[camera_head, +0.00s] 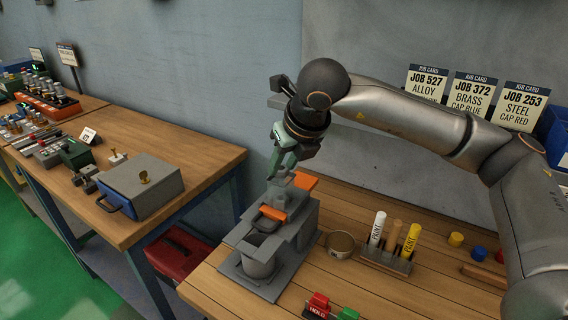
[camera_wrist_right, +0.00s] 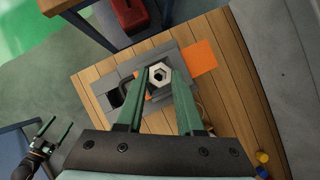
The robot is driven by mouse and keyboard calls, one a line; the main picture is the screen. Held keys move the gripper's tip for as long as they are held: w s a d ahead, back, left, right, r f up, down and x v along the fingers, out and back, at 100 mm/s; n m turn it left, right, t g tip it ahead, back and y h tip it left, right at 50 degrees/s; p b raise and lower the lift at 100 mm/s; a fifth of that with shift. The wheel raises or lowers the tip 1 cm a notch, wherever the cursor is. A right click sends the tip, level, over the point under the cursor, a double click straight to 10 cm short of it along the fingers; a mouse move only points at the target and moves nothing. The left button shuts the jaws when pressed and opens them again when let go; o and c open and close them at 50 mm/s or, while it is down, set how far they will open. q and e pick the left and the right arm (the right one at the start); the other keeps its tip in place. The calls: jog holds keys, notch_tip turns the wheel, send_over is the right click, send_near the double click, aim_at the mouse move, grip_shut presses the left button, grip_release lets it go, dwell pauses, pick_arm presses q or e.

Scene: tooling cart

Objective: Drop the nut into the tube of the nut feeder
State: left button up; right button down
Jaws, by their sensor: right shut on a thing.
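The grey nut feeder (camera_head: 262,262) with orange parts stands on the near wooden bench. It also shows in the wrist view (camera_wrist_right: 118,75), below my fingers. A round grey cup shows at its front; the feeder's tube cannot be made out clearly. My right gripper (camera_head: 279,170) is above the back of the feeder, pointing down. In the wrist view its green fingers are shut on a silver hex nut (camera_wrist_right: 160,75), held at the fingertips with its hole facing the camera. My left gripper (camera_wrist_right: 43,130) shows only in the wrist view, far off to the left, fingers apart and empty.
A round tin (camera_head: 341,244) and a marker holder (camera_head: 385,260) stand right of the feeder. Red and green blocks (camera_head: 318,304) are at the bench's front. A second bench (camera_head: 205,157) with a grey box (camera_head: 145,186) stands left, across a gap.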

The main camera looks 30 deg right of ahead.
jog(key=shift+b, duration=0.65)
dwell(0.9)
jog(key=shift+f+b, duration=0.65)
dwell(1.1)
dwell(0.7)
dwell(0.4)
jog(key=c, duration=1)
grip_release()
jog(key=shift+o, duration=0.5)
jog(key=shift+o, duration=0.2)
jog(key=shift+o, duration=0.6)
